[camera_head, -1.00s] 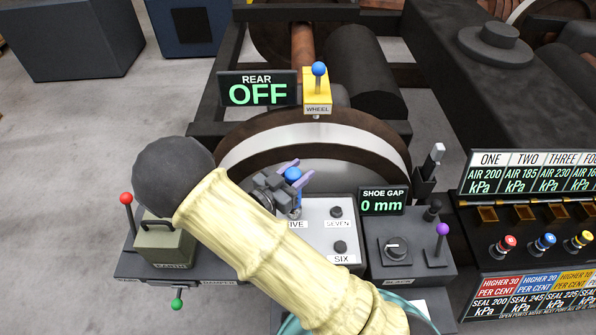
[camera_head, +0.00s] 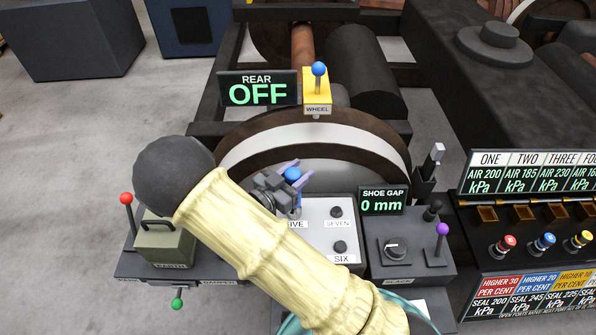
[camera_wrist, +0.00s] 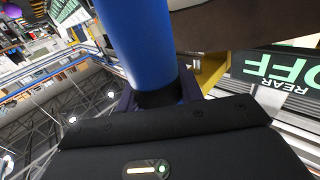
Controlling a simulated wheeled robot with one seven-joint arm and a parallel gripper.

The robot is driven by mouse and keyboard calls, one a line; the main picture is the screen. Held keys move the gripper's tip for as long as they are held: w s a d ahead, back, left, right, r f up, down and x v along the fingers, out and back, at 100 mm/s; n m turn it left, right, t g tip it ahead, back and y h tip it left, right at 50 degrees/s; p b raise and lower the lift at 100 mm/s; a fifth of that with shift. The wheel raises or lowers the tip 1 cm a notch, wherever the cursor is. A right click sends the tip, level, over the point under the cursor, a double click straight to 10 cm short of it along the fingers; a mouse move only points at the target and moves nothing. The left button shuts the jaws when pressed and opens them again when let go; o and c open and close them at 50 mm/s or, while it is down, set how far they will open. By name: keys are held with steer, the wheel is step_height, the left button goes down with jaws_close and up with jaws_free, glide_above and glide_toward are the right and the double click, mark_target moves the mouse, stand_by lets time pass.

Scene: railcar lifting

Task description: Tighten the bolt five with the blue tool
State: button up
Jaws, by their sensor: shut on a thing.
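My gripper (camera_head: 288,178) is shut on the blue tool (camera_head: 293,175), whose round blue top shows between the purple fingers in the head view. In the wrist view the blue tool (camera_wrist: 143,42) is a thick blue shaft with a dark collar held at the fingers. The tool stands over the FIVE label (camera_head: 296,224) on the light bolt plate (camera_head: 318,210). Bolt five itself is hidden under the tool and gripper, so I cannot tell how the tool sits on it. Bolts SEVEN (camera_head: 336,211) and SIX (camera_head: 340,247) are dark knobs on the same plate.
The SHOE GAP display (camera_head: 382,201) reads 0 mm. The REAR display (camera_head: 257,90) reads OFF, beside the yellow WHEEL block (camera_head: 317,92). A box with a dial and purple-topped lever (camera_head: 442,230) stands right. A green-grey block (camera_head: 164,245) and red-topped lever (camera_head: 126,199) stand left.

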steer(key=shift+r+p, duration=2.75)
steer(key=shift+r, duration=0.8)
steer(key=shift+f, duration=0.15)
